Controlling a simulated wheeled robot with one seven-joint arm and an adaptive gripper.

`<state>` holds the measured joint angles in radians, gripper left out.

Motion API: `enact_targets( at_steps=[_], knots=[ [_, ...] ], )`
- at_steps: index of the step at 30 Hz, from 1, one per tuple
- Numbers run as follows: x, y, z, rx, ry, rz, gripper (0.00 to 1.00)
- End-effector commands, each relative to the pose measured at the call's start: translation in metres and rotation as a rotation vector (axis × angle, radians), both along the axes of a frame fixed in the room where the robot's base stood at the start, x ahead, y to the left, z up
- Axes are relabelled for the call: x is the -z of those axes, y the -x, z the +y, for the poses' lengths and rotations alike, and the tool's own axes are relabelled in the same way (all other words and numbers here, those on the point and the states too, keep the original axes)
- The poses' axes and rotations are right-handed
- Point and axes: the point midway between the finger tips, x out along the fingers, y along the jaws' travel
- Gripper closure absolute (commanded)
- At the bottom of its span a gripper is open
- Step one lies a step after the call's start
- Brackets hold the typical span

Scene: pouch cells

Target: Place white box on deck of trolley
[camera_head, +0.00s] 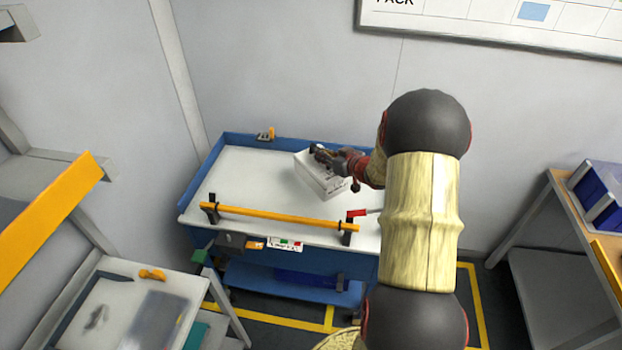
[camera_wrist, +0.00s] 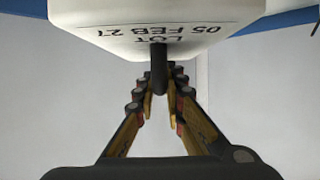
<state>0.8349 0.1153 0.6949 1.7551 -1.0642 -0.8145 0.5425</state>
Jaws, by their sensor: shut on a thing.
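The white box (camera_head: 318,178) is on or just above the deck (camera_head: 255,178) of the blue trolley, right of the deck's middle and toward the back. I cannot tell from the head view whether it touches the deck. My gripper (camera_head: 328,155) is at the top of the box. In the wrist view the white box (camera_wrist: 150,30) fills the top, with upside-down lot and date print on its side. My gripper (camera_wrist: 160,75) is shut there on a dark part at the box's edge. My arm hides the trolley's right end.
An orange bar (camera_head: 280,215) runs along the trolley's front edge on black brackets. A bench (camera_head: 130,310) stands at the lower left, and a table with blue bins (camera_head: 600,195) at the right. The deck's left half is clear.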

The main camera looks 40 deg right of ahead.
Motion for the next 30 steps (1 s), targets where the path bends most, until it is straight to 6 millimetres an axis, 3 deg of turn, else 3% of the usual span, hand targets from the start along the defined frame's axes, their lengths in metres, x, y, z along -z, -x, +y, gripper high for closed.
enact_targets(
  at_steps=[3,11,19,30],
  knots=[
    [0.020,-0.001,-0.001,0.000,0.000,-0.003,1.00],
    [0.038,-0.001,-0.001,0.000,0.003,-0.004,1.00],
    [0.076,-0.001,-0.001,0.001,0.002,-0.004,1.00],
    [0.080,-0.001,-0.001,0.000,0.003,-0.005,1.00]
  ],
)
